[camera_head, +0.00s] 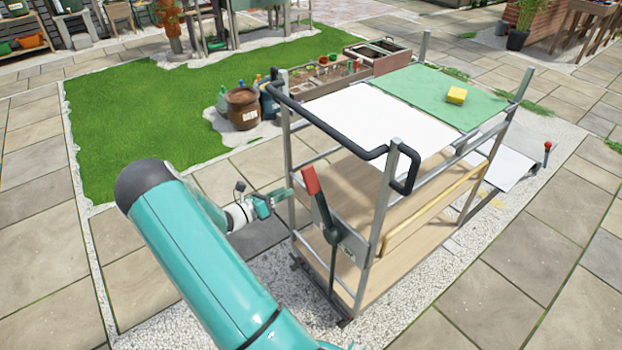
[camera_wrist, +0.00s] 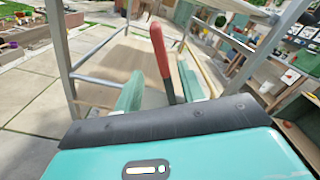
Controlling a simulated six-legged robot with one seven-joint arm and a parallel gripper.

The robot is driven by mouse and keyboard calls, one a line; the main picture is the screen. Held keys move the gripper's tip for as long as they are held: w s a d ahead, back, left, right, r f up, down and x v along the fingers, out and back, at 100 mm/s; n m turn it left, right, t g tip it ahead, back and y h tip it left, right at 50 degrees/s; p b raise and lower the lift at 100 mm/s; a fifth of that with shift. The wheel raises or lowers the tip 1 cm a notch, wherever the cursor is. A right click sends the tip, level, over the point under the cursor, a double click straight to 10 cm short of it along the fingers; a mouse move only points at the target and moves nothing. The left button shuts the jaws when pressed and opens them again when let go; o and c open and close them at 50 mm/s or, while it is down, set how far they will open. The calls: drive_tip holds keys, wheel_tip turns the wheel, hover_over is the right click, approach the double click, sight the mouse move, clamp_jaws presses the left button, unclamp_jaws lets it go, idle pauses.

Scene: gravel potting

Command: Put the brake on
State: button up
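The brake lever has a red grip (camera_head: 311,180) on a dark arm at the cart's near left side. It stands nearly upright, its top tilted left in the head view. My gripper (camera_head: 279,198) is just left of the grip in that view. In the wrist view, my gripper (camera_wrist: 160,92) has its two green fingers apart, and the red grip (camera_wrist: 160,52) shows in the gap between them, rising beyond. I cannot tell whether either finger touches it. The lever's lower end is hidden behind my gripper body in the wrist view.
The metal-framed cart (camera_head: 388,205) has wooden shelves, a black push handle (camera_head: 325,127), a white sheet and a green mat (camera_head: 430,97) with a yellow sponge (camera_head: 457,95). A cart post (camera_head: 288,160) stands close to my gripper.

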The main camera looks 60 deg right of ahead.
sight(304, 181)
drive_tip(key=x, duration=1.1)
drive_tip(key=shift+s+d, duration=0.1)
drive_tip(key=shift+d, duration=0.15)
drive_tip(key=shift+c, duration=0.4)
clamp_jaws()
